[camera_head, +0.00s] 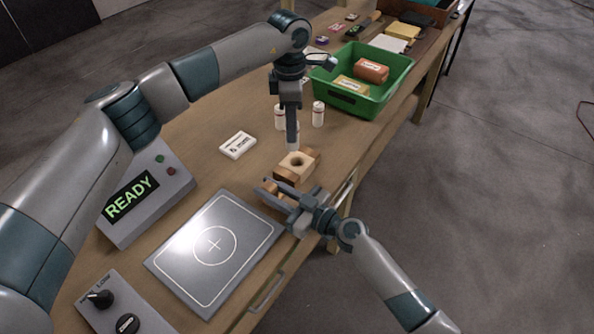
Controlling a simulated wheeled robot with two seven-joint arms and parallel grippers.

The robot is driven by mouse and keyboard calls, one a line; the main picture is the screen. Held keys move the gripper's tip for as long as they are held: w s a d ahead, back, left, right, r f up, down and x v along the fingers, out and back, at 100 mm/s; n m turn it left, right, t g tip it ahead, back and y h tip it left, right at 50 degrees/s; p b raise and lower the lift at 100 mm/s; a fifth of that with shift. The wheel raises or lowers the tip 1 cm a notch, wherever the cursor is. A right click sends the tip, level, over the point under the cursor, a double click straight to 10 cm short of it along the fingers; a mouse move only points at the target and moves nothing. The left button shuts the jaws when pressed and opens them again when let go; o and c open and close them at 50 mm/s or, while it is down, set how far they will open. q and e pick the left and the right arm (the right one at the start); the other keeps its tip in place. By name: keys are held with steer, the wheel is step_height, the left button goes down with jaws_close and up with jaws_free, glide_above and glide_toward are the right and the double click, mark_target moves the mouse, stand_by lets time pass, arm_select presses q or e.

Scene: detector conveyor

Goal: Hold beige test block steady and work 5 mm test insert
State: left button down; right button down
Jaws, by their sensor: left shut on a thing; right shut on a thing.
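The beige test block (297,161) sits on the wooden table with a round hole in its top face and brown wooden pieces around it. My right gripper (272,190) reaches in from the lower right and is shut at the block's near side, on a brown part that looks joined to it. My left gripper (291,108) points down from above and is shut on a slim pale grey piece (292,135), which looks like the test insert. Its lower end is just above and behind the hole; the exact gap is hard to tell.
A green bin (345,99) with packages stands at the back. Small white bottles (318,114) and a white cassette (238,145) are nearby. A grey plate (214,245), a READY display box (145,200) and a knob panel (108,305) fill the near left. The table's right edge is close.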

arm_select(q)
steer(key=shift+w+d, duration=0.5)
steer(key=shift+d, duration=0.15)
glide_toward(296, 153)
steer(key=shift+s+f, duration=0.6)
steer(key=shift+s, duration=0.25)
steer(key=shift+s+f, duration=0.6)
steer(key=shift+s, duration=0.2)
steer(key=shift+f, duration=1.85)
steer(key=shift+f, duration=0.1)
steer(key=c, duration=1.4)
jaws_free()
